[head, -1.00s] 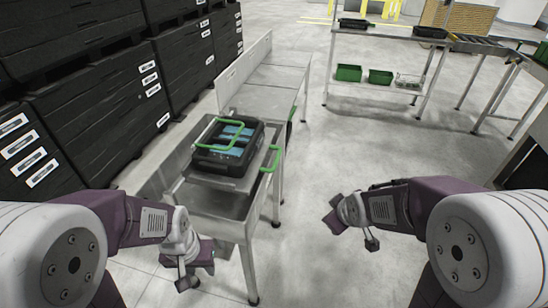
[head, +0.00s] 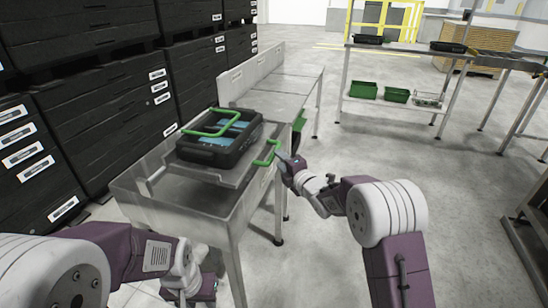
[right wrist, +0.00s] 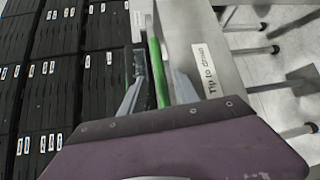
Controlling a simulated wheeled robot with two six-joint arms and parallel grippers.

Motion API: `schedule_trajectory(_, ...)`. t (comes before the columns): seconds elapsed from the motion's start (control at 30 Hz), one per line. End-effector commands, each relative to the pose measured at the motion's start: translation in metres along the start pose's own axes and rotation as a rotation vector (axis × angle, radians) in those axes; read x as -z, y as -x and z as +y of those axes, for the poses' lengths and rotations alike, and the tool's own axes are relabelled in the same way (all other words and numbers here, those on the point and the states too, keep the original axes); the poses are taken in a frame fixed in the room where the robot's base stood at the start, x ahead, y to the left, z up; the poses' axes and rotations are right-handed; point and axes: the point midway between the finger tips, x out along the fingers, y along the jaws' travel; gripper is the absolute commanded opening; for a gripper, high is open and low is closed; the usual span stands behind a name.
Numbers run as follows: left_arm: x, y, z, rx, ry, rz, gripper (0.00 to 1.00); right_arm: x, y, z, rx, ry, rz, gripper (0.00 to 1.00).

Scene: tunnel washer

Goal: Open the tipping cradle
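The tipping cradle (head: 235,177) is a grey metal tray on top of a steel sink stand. It carries a black crate (head: 200,153) with light blue contents, and a green bar (head: 222,131) arches over the crate. A green handle (head: 267,155) sticks out at the cradle's right side. My right gripper (head: 283,160) is at this handle. In the right wrist view the green handle (right wrist: 157,75) runs between the two open fingers (right wrist: 160,88), with gaps showing beside it. My left gripper (head: 190,290) hangs low in front of the stand, away from the cradle; its fingers are unclear.
Black stacked boxes (head: 110,90) line the left side. A steel counter (head: 275,95) continues behind the stand. A label reading "Tip to drain" (right wrist: 208,72) is beside the handle. A shelf table with green bins (head: 363,90) stands at the back right. The floor between is clear.

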Motion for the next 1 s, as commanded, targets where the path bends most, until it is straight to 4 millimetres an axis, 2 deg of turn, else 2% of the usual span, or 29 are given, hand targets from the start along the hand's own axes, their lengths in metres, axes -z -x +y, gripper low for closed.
schedule_trajectory(0.1, 0.0, 0.0, 0.0, 0.0, 0.0, 0.0, 0.36, 0.001, -0.025, -0.001, -0.001, 0.0, 0.001, 0.38)
schedule_trajectory(0.3, 0.0, 0.001, 0.0, 0.0, 0.0, 0.0, 0.36, 0.0, -0.052, 0.0, 0.0, 0.0, 0.0, 0.38)
schedule_trajectory(0.67, 0.0, 0.001, 0.0, 0.0, 0.0, 0.0, 0.36, 0.0, -0.058, -0.001, 0.001, -0.002, -0.001, 0.38)
schedule_trajectory(0.8, 0.0, 0.001, 0.0, 0.0, 0.0, 0.0, 0.36, 0.0, -0.058, 0.0, 0.001, -0.002, -0.001, 0.0)
schedule_trajectory(1.0, 0.0, 0.001, 0.0, 0.0, 0.0, 0.0, 0.36, 0.0, -0.058, -0.001, 0.001, -0.001, -0.001, 0.0)
